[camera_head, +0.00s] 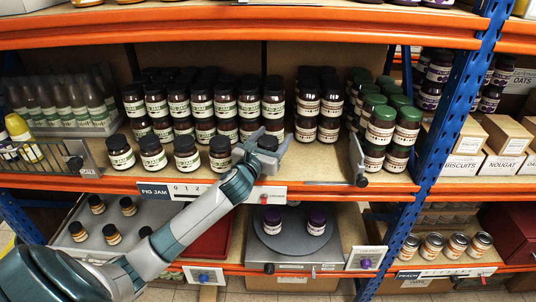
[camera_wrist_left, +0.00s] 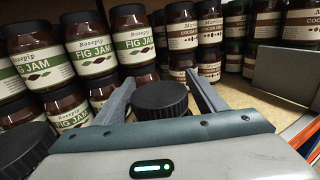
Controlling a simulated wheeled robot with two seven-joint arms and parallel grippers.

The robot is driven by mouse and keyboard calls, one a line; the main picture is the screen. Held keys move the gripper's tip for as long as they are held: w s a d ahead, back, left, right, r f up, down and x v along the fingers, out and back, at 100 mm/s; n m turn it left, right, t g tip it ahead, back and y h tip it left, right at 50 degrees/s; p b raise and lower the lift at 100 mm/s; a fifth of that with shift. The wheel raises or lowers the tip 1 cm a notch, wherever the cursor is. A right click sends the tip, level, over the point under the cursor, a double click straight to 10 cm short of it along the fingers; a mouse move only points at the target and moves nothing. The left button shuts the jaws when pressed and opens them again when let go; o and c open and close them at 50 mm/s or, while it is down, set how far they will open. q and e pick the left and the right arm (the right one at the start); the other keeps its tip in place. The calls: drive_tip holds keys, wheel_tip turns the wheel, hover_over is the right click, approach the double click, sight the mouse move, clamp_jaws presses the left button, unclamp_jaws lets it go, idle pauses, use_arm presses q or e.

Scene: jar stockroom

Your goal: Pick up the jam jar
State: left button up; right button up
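Fig jam jars, dark with black lids and white-and-green labels, fill the left of the middle shelf; the label "FIG JAM" reads on one in the left wrist view (camera_wrist_left: 86,47). Several stand in a loose front row, one of them the jar at its left end (camera_head: 120,153). My left gripper (camera_head: 266,153) is at the right end of this row. Its fingers stand on both sides of a black-lidded jar (camera_wrist_left: 160,97), which shows beyond the palm. I see no clear finger contact; the jar's body and label are hidden by my gripper. My right gripper is not in view.
Cocoa jars (camera_head: 307,105) stand behind and right of my gripper, then green-lidded jars (camera_head: 379,125). A grey divider (camera_head: 357,160) stands to the right on the shelf. An orange shelf edge (camera_head: 330,188) runs below. Bare shelf lies between my gripper and the divider.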

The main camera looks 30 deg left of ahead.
use_arm(q)
drive_tip(key=shift+r, duration=0.1)
clamp_jaws()
drive_tip(key=shift+r, duration=0.1)
drive_tip(key=d+r+b, duration=0.3)
drive_tip(key=d+r, duration=0.7)
drive_tip(key=d, duration=0.1)
drive_tip(key=shift+d+r+b, duration=0.3)
drive_tip(key=shift+d+r, duration=0.05)
drive_tip(key=shift+r, duration=0.05)
idle(0.4)
